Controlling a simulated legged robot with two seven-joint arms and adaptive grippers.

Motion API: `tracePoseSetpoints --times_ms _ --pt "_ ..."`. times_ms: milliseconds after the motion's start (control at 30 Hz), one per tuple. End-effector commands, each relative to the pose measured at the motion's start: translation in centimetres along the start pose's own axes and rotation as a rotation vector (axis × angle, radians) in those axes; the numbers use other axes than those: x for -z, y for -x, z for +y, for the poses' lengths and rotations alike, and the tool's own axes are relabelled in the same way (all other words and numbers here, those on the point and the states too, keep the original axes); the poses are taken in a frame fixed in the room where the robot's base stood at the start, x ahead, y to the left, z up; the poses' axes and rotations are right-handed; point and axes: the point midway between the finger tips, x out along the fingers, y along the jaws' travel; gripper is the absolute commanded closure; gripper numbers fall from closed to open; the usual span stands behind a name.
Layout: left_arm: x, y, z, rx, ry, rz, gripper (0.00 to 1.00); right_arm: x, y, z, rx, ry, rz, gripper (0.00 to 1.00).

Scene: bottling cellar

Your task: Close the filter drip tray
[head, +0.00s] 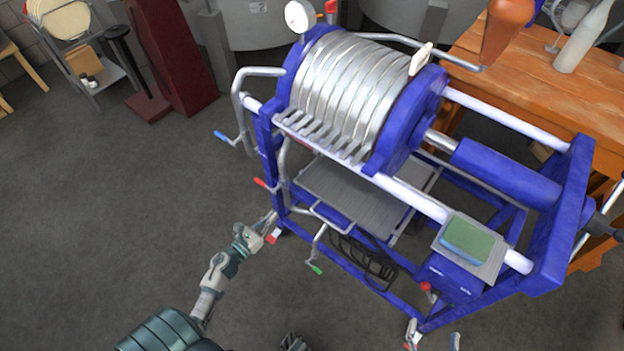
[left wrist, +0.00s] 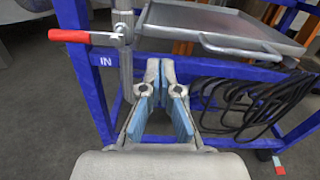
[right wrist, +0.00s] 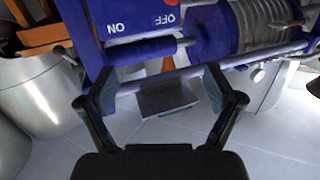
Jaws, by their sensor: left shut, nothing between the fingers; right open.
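The drip tray (head: 352,196) is a shallow grey metal tray under the plate pack of the blue filter. Its bar handle (head: 332,217) faces the near left side. In the left wrist view the tray (left wrist: 215,22) is at the upper right, its handle (left wrist: 240,47) standing out over the blue rail. My left gripper (head: 270,222) is shut and empty, left of the handle and apart from it. Its fingers (left wrist: 166,95) show below the handle in the left wrist view. My right gripper (right wrist: 160,85) is open and empty, with the filter's blue control box beyond it.
A red-handled valve (left wrist: 85,36) on a vertical pipe stands beside my left gripper. A green-handled tap (head: 316,258) sticks out below the tray. A black coiled hose (left wrist: 255,100) hangs under it. A wooden table (head: 540,80) stands behind.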

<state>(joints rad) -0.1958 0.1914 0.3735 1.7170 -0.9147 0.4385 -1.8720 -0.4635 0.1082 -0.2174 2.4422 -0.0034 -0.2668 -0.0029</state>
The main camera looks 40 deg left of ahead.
Motion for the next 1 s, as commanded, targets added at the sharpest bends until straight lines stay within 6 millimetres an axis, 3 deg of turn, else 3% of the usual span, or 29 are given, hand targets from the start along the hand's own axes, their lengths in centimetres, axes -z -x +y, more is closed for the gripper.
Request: tracePoseSetpoints --times_ms 100,233,700,1000 --pt "-0.1 0.9 0.5 0.004 -0.069 0.007 1.0 -0.4 0.1 -0.1 -0.002 0.003 -0.035 0.09" --pt "0.1 -0.2 0.6 0.006 -0.076 0.008 1.0 -0.5 0.0 -0.2 -0.002 0.003 -0.034 0.09" --pt "0.0 -9.8 0.1 0.005 -0.08 0.008 1.0 0.4 -0.2 0.0 0.002 -0.006 0.052 0.09" --pt "0.1 -12.8 0.3 0.004 -0.075 0.009 1.0 1.4 -0.2 -0.1 0.004 -0.008 0.115 0.09"
